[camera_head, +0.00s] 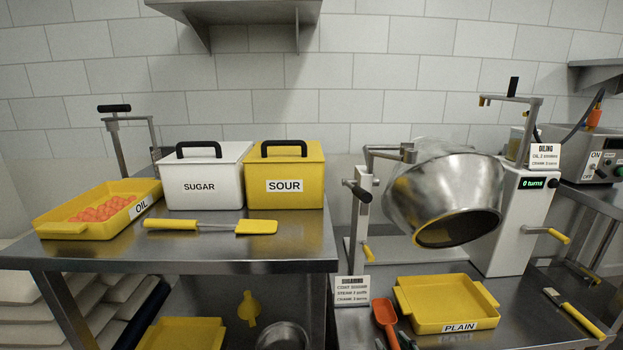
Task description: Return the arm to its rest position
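The work area in front of me holds a steel bench (300,240) on the left and a lower steel bench with a tilted metal drum (445,192) on the right. A yellow tray labelled OIL (75,228) holds orange-red pieces. A yellow tray labelled PLAIN (445,302) looks empty.
White SUGAR bin (200,187) and yellow SOUR bin (292,187) stand closed on the left bench behind a yellow-ended spatula (257,227). An orange scoop (384,312) lies beside the PLAIN tray. A white machine (510,220) reads "0 turns". A wall shelf (235,12) hangs above.

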